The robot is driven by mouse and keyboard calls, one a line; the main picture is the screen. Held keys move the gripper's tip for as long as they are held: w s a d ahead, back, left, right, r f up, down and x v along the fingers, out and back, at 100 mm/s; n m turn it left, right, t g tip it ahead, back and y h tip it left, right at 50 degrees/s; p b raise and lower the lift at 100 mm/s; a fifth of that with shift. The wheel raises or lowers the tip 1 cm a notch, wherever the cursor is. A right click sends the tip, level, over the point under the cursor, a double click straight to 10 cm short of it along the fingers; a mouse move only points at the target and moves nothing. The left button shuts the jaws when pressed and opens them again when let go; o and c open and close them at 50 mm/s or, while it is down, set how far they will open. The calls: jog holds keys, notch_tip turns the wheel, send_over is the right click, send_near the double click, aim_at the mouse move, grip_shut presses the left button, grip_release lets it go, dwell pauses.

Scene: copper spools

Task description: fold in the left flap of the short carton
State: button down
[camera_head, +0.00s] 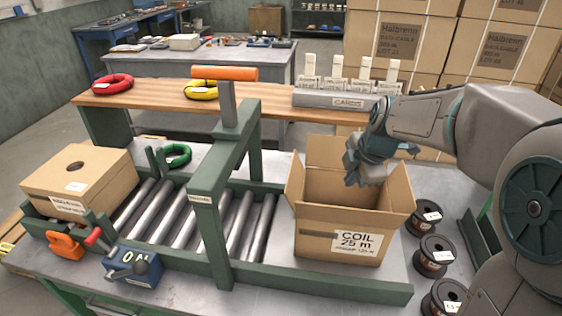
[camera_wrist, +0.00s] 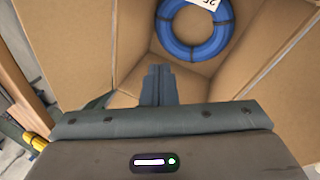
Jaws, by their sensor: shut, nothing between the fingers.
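The back flap (camera_head: 328,152) stands up and the right flap (camera_head: 398,188) tilts outward; the front flap is hard to make out. A blue coil (camera_wrist: 192,50) lies inside the carton in the wrist view. My gripper (camera_head: 352,178) is over the carton's opening, right of the left flap and apart from it. Its fingers (camera_wrist: 159,72) are together and empty.
A green frame with an orange handle (camera_head: 224,73) rises just left of the carton. Several black spools (camera_head: 432,250) stand at its right. A closed carton (camera_head: 80,180) sits at the left end of the rollers. A label rack (camera_head: 340,95) stands behind.

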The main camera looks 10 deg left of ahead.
jog(key=a+r+m+g+h+p, duration=0.1)
jog(key=a+r+m+p, duration=0.4)
jog(key=a+m, duration=0.4)
jog(key=a+r+m+p, duration=0.2)
jog(key=a+m+p, duration=0.5)
jog(key=a, duration=0.3)
jog(key=shift+f+b, duration=2.45)
jog(key=shift+f, duration=0.8)
jog(key=d+f+b, duration=0.2)
jog(key=d+f, duration=0.1)
jog(key=d, duration=1)
notch_tip(320, 180, up, 10)
jog(key=p, duration=0.6)
jog(key=shift+s, duration=0.35)
jog(key=shift+d+f, duration=0.1)
